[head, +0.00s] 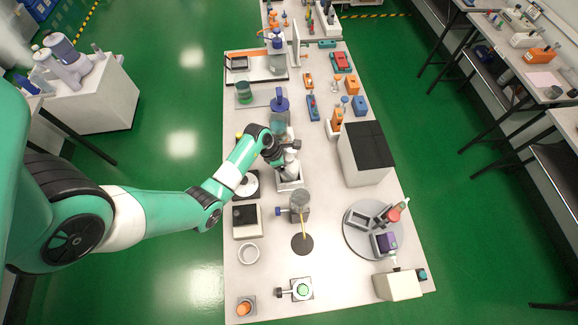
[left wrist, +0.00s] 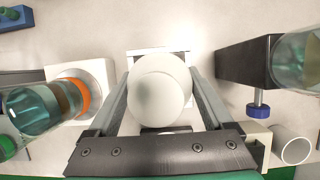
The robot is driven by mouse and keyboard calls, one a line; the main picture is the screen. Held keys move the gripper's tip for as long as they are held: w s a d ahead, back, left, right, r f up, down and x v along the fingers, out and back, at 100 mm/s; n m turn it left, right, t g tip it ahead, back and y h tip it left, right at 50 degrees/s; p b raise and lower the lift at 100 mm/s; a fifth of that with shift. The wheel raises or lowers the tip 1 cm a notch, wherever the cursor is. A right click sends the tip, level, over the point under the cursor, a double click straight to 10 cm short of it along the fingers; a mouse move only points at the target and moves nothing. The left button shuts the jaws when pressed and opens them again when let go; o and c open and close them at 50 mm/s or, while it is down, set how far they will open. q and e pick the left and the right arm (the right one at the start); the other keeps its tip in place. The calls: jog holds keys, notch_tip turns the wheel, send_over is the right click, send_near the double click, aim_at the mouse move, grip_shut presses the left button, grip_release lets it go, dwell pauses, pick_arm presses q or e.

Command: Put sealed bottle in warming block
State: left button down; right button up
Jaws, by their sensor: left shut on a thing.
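My left gripper (head: 283,160) is shut on a bottle (head: 291,157) with a pale, whitish top, near the middle of the table. In the left wrist view the bottle's round white top (left wrist: 160,85) sits between the two grey fingers, seen from above, and hides most of its body. A white, open-topped block (head: 290,184) lies under and around the bottle's lower end; it may be the warming block. Its edge also shows behind the bottle in the left wrist view (left wrist: 146,54). I cannot tell whether the bottle touches it. My right gripper is out of view.
A glass vessel on a stand (head: 300,203) is just in front. A blue-topped bottle (head: 280,106) stands behind. A large white box with a black top (head: 366,150) is to the right, and a round tray (head: 352,236) in front of it. A white dish (head: 248,253) is front left.

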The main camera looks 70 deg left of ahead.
pick_arm(q)
grip_release()
jog(key=shift+f, duration=0.1)
jog(key=p+v, duration=0.4)
jog(key=v, duration=0.8)
